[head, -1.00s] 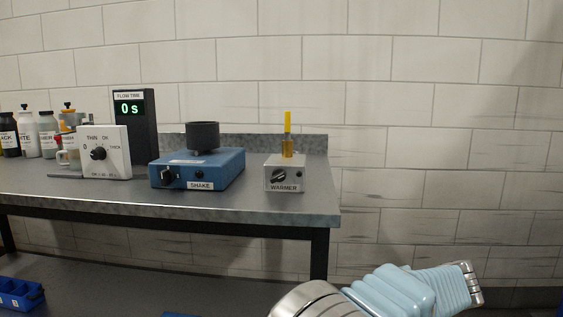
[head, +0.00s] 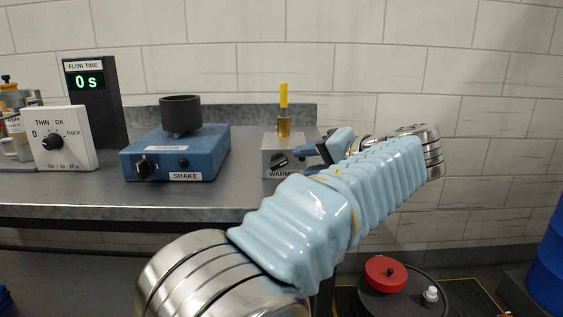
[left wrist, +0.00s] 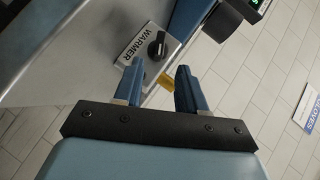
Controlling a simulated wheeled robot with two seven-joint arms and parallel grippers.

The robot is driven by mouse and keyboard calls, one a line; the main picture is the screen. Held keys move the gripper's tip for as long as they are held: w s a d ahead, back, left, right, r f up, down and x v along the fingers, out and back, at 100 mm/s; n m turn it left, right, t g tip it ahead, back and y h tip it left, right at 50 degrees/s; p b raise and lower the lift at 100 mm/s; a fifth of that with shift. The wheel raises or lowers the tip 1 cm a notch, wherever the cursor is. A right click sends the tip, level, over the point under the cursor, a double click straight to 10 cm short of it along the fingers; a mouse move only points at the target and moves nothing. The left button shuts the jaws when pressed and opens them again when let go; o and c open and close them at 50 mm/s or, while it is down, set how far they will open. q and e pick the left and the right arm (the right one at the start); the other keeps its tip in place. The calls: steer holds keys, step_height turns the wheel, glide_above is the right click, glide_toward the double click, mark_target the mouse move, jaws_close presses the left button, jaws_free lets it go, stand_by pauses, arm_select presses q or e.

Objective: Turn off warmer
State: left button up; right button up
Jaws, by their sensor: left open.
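The warmer (head: 284,152) is a small grey-white box at the right end of the bench, with a yellow-topped brass piece (head: 284,112) standing on it. Its black knob (head: 280,161) is on the front face, and the arm covers part of its label. In the left wrist view the warmer's label (left wrist: 138,44) and knob (left wrist: 157,46) show just beyond the fingertips. My left gripper (head: 308,160) is at the front right of the warmer; in the wrist view the gripper (left wrist: 160,76) is open and empty, with the knob ahead of the gap. My right gripper is not in view.
The blue shaker (head: 178,152) stands left of the warmer. The white dial box (head: 65,139) and flow time display (head: 93,100) stand farther left. A tiled wall is behind. A red-lidded container (head: 386,273) is on the floor at right.

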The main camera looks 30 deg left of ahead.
mark_target(284, 163)
arm_select(q)
steer(key=x, duration=0.8)
steer(key=shift+w+a, duration=0.1)
jaws_close()
